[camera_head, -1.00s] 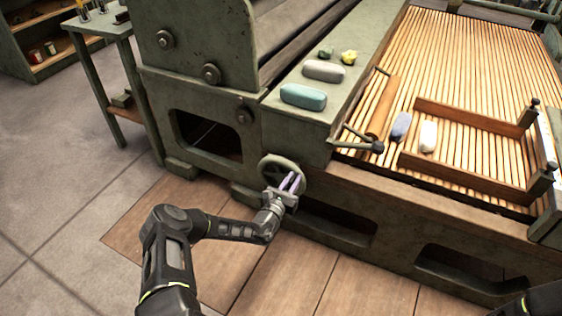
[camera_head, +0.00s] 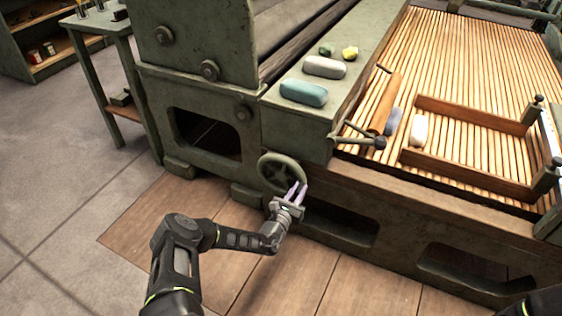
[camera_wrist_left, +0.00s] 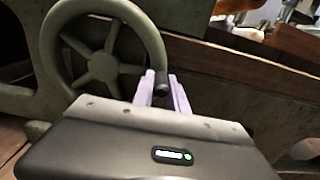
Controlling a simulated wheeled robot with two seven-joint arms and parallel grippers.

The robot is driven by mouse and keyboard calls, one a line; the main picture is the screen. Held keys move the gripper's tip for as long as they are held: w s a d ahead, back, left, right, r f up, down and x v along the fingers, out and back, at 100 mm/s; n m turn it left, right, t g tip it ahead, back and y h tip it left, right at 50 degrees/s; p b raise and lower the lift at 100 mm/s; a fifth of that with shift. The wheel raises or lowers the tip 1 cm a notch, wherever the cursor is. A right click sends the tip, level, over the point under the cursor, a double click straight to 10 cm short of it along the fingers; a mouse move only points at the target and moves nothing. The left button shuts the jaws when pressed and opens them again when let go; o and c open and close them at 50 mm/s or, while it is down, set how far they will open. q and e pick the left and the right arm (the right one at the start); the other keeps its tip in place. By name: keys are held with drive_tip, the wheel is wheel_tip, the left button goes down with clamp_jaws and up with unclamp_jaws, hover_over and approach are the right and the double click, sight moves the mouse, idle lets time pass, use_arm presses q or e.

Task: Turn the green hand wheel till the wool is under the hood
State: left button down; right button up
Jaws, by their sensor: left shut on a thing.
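The green hand wheel (camera_head: 268,163) sits on the machine's front side; it also shows in the left wrist view (camera_wrist_left: 70,48). My left gripper (camera_head: 297,192) is at the wheel's lower right edge. In the left wrist view its lilac fingers (camera_wrist_left: 161,92) are shut on the wheel's dark handle (camera_wrist_left: 161,78). On the slatted apron (camera_head: 480,70) lie a blue-grey piece (camera_head: 392,121) and a white piece (camera_head: 419,130); I cannot tell which is the wool. The blue-grey piece is close beside the wooden roller (camera_head: 384,103). The green hood (camera_head: 345,98) borders the apron's left end. My right gripper is out of view.
A teal block (camera_head: 303,92), a grey block (camera_head: 324,67) and small green and yellow lumps lie on the green top. A crank-like lever (camera_head: 366,141) sticks out by the roller. A wooden frame (camera_head: 470,117) stands on the apron. A side table (camera_head: 95,22) stands left.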

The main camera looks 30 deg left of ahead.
use_arm(q)
drive_tip(key=shift+d+f, duration=0.1)
drive_tip(key=shift+f, duration=0.65)
drive_tip(key=f+b, duration=0.1)
drive_tip(key=a+f+b, duration=0.1)
drive_tip(key=f+b, duration=0.1)
drive_tip(key=shift+a+f, duration=0.25)
